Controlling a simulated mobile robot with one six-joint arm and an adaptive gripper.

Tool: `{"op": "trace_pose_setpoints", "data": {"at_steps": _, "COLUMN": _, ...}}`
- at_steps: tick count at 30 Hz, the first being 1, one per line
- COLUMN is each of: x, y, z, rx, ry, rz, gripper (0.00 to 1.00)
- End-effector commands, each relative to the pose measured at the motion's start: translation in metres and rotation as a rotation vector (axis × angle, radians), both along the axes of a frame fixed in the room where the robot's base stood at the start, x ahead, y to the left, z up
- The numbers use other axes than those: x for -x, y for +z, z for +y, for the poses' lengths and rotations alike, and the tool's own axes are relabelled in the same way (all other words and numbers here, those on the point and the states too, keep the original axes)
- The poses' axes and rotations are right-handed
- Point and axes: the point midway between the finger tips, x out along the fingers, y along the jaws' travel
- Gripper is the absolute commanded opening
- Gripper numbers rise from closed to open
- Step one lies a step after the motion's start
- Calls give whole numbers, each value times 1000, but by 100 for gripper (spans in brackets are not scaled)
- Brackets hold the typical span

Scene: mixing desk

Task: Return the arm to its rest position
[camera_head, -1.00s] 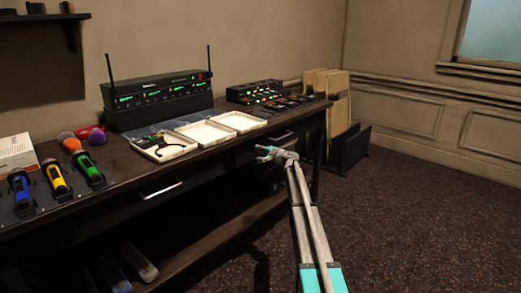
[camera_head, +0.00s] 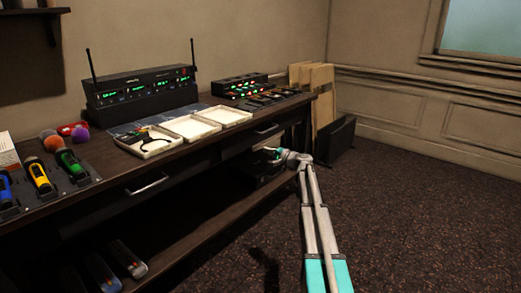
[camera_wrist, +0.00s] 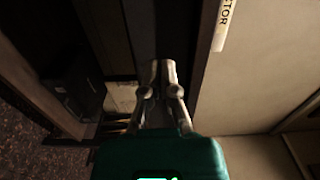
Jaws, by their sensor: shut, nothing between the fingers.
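My gripper (camera_head: 270,152) is at the end of my arm, in front of the desk's right part in the head view, below the level of the desk top. In the wrist view my gripper (camera_wrist: 163,66) has its two fingers together with nothing between them. The desk (camera_head: 110,163) is dark wood with drawers and a lower shelf. Whether the gripper touches the desk front cannot be told.
On the desk stand a receiver rack (camera_head: 140,90) with two antennas, white trays (camera_head: 190,127), a mixer (camera_head: 240,88) and several microphones (camera_head: 70,163). Boards (camera_head: 322,90) and a dark panel (camera_head: 336,140) lean at the right. The floor at right (camera_head: 430,220) is clear.

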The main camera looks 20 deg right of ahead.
Motion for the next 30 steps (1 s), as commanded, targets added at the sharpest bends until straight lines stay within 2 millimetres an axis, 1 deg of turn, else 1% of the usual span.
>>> {"op": "trace_pose_setpoints", "data": {"at_steps": 4, "x": 4, "y": 0, "z": -2, "rx": 0, "ry": 0, "rz": 0, "gripper": 0}}
{"op": "trace_pose_setpoints", "data": {"at_steps": 20, "x": 5, "y": 0, "z": 0, "rx": 3, "ry": 3, "rz": 1, "gripper": 0}}
{"op": "trace_pose_setpoints", "data": {"at_steps": 23, "x": 9, "y": -3, "z": 9, "rx": 19, "ry": 17, "rz": 9, "gripper": 0}}
{"op": "trace_pose_setpoints", "data": {"at_steps": 26, "x": 18, "y": -9, "z": 27, "rx": 58, "ry": 47, "rz": 27, "gripper": 0}}
{"op": "trace_pose_setpoints", "data": {"at_steps": 29, "x": 33, "y": -20, "z": 56, "rx": 123, "ry": 98, "rz": 57, "gripper": 0}}
{"op": "trace_pose_setpoints", "data": {"at_steps": 30, "x": 41, "y": -26, "z": 69, "rx": 156, "ry": 122, "rz": 73, "gripper": 0}}
